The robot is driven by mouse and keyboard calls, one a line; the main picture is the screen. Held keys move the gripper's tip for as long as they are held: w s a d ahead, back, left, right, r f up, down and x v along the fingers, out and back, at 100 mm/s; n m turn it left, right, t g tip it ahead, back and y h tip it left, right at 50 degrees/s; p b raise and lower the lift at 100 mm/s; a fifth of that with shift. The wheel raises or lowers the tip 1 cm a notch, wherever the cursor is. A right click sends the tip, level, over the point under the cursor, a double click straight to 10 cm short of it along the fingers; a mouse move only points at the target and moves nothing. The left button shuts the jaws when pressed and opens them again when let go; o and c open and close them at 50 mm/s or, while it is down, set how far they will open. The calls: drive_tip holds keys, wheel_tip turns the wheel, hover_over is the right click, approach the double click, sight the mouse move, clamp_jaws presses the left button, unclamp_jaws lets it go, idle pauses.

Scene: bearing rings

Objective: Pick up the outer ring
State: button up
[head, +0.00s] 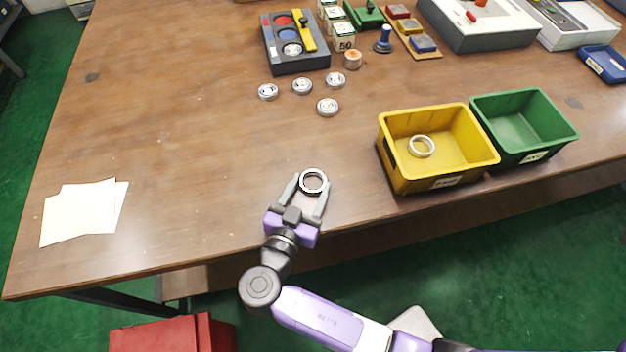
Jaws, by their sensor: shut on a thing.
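The outer ring (303,182) is a silver metal ring with an open centre, near the front edge of the table in the head view. My gripper (312,186) reaches over the table edge from below, with its two grey fingers on either side of the ring. The fingers are shut on the ring, which sits between their tips. I cannot tell whether the ring still touches the table. A similar ring (421,137) lies inside the yellow bin (466,158).
A green bin (545,143) stands right of the yellow one. Several small round metal parts (302,86) lie behind my gripper, near a dark tray (292,68). White papers (82,214) lie at the left. The table (180,130) is clear between papers and gripper.

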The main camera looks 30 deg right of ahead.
sight(310, 190)
drive_tip(key=shift+c, duration=0.6)
drive_tip(key=shift+r, duration=0.15)
wheel_tip(310, 190, up, 20)
